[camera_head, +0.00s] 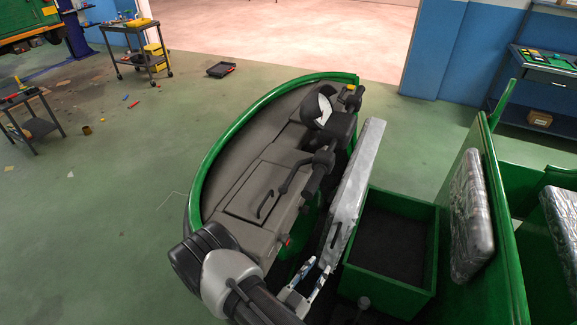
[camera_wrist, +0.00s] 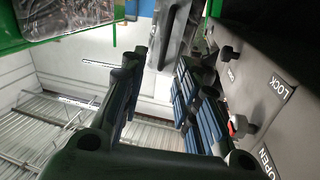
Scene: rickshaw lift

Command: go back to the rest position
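My gripper (camera_wrist: 162,62) is open in the wrist view, with dark fingers and blue pads set apart. Nothing shows held between them. To its right is a grey panel (camera_wrist: 255,95) with LOCK and OPEN labels, black knobs and a red-marked knob (camera_wrist: 238,126). In the head view my arm reaches in from the bottom, beside the dashboard (camera_head: 262,190) of a green rickshaw. What my gripper does there is hard to make out.
Plastic-wrapped seat backs (camera_head: 470,215) are at the right. Carts (camera_head: 140,58) and scattered tools stand at the far left. The floor (camera_head: 110,215) left of the rickshaw is mostly clear.

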